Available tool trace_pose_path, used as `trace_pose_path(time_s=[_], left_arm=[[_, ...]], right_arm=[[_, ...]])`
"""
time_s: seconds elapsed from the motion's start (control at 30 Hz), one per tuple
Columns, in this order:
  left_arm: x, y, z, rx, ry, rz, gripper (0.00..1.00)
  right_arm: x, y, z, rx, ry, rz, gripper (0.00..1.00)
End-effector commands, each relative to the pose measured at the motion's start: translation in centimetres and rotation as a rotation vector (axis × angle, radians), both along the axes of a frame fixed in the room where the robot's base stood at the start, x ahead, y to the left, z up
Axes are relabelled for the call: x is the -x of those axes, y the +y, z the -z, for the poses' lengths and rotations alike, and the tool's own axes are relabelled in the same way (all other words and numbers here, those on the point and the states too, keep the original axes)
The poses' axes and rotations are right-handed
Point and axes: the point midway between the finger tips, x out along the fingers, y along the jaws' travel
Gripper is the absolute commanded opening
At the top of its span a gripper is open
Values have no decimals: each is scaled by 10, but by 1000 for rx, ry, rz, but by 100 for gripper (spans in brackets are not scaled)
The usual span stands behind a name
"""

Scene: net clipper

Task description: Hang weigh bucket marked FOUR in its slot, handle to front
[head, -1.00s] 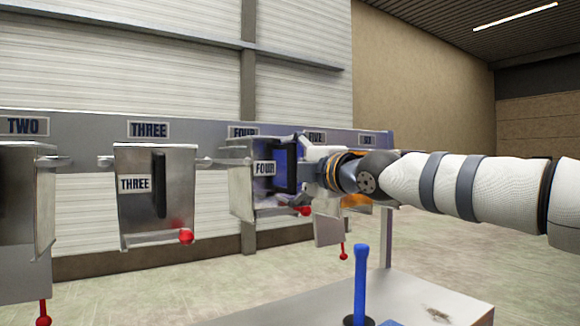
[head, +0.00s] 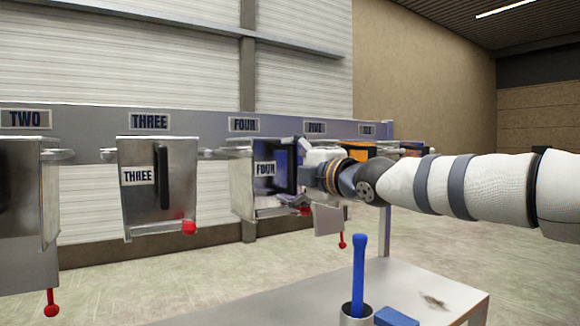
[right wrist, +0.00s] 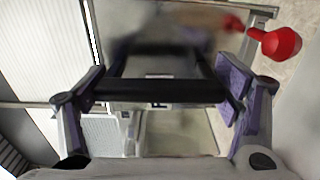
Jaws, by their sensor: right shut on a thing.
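The weigh bucket marked FOUR (head: 243,190) is a grey metal box at the rail, under the FOUR plate (head: 244,125). Its label and dark handle face the front. My right gripper (head: 297,172) comes in from the right and is shut on that handle. In the right wrist view the black handle bar (right wrist: 160,91) lies across between the purple-padded fingers of the right gripper (right wrist: 160,95). The bucket's top edge is near the height of the support arms. I cannot tell whether it rests on them. My left gripper is not in view.
Bucket THREE (head: 180,205) hangs close on the left, with a red ball (head: 189,227) below. The rail (head: 190,125) runs behind the buckets. A grey table (head: 440,290) in front carries a blue-handled tool (head: 359,270) in a cup and a blue block (head: 396,317).

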Motion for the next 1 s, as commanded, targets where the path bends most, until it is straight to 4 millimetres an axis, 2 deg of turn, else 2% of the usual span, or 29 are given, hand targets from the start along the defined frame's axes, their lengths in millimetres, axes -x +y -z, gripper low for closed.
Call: trace_pose_path(time_s=[0.17,0.2,0.27,0.6,0.77,0.87,1.0], left_arm=[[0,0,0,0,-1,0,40],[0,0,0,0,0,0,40],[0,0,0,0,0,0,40],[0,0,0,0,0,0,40],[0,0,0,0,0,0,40],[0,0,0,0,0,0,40],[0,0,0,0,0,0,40]], right_arm=[[1,0,-4,-4,-5,0,26],[0,0,-3,-4,-5,0,87],[0,0,-3,-4,-5,0,100],[0,0,2,2,3,0,100],[10,0,-1,10,-4,-10,100],[20,-13,-1,10,-2,-1,100],[48,-38,-2,1,0,2,100]])
